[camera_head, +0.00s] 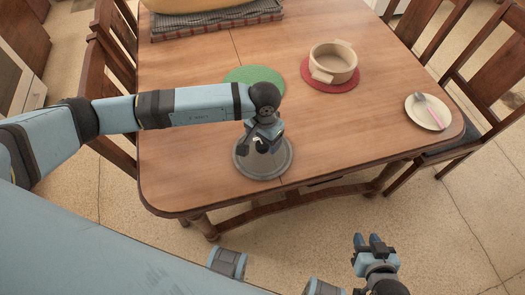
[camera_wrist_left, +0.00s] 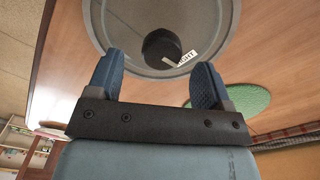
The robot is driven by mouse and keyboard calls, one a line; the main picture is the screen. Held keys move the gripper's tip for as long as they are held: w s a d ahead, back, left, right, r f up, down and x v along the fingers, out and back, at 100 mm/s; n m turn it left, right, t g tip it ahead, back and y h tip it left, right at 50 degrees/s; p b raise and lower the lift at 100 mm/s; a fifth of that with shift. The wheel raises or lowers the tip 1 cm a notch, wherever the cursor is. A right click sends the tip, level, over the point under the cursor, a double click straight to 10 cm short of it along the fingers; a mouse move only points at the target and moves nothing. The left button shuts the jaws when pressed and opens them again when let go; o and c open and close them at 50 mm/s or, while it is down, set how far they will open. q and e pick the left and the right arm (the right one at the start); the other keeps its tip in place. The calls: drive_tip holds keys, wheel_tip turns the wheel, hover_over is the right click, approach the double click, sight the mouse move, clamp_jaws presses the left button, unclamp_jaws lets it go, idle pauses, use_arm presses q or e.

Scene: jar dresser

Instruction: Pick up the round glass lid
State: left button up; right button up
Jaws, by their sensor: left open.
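The round glass lid (camera_head: 276,169) lies on the wooden table near its front edge, with a grey rim and a dark knob. In the left wrist view the lid (camera_wrist_left: 112,35) fills the top, and its black knob (camera_wrist_left: 160,46) has a white label beside it. My left gripper (camera_head: 262,140) is over the lid and partly hides it. In the left wrist view my left gripper (camera_wrist_left: 157,76) is open and empty, its fingertips spread wider than the knob. I cannot tell whether it touches the lid. My right gripper (camera_head: 368,243) hangs off the table's front, apart from the lid.
A green round mat (camera_head: 250,75) lies behind the lid, partly under my left arm. A beige pot (camera_head: 333,62) stands on a red mat (camera_head: 330,87). A plate (camera_head: 427,112) with a spoon is at the right. A woven tray (camera_head: 217,26) is at the back. Chairs flank the table.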

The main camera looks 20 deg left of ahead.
sight(263, 144)
use_arm(q)
wheel_tip(263, 144, down, 4)
drive_tip(key=shift+s+a, duration=0.1)
drive_tip(key=c, duration=1.2)
drive_tip(key=shift+r, duration=0.1)
wheel_tip(263, 144, up, 20)
drive_tip(key=shift+f+b, duration=0.1)
drive_tip(key=shift+b, duration=0.25)
